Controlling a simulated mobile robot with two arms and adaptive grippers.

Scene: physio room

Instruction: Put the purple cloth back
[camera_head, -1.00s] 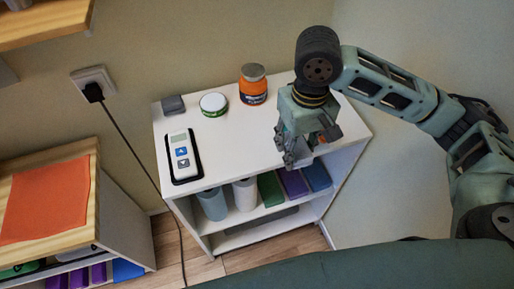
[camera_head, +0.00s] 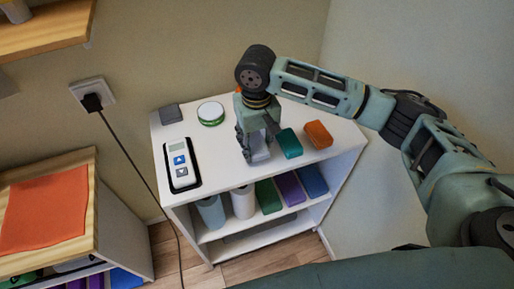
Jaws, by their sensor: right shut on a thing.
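A purple folded item (camera_head: 290,189), which looks like a cloth, lies on the white unit's inner shelf between a green one and a blue one. More purple items (camera_head: 96,279) sit low in the wooden-topped unit at the left, partly cut off by the frame. My right gripper (camera_head: 257,158) points down over the white unit's top (camera_head: 222,160), left of a teal block. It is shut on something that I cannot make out. My left gripper is not in view.
On the white top are a grey box (camera_head: 171,113), a green-white tin (camera_head: 211,112), a device on a black tray (camera_head: 181,165), a teal block (camera_head: 289,143) and an orange block (camera_head: 318,134). Cylinders (camera_head: 243,201) stand inside. An orange sheet (camera_head: 45,204) lies on the left unit.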

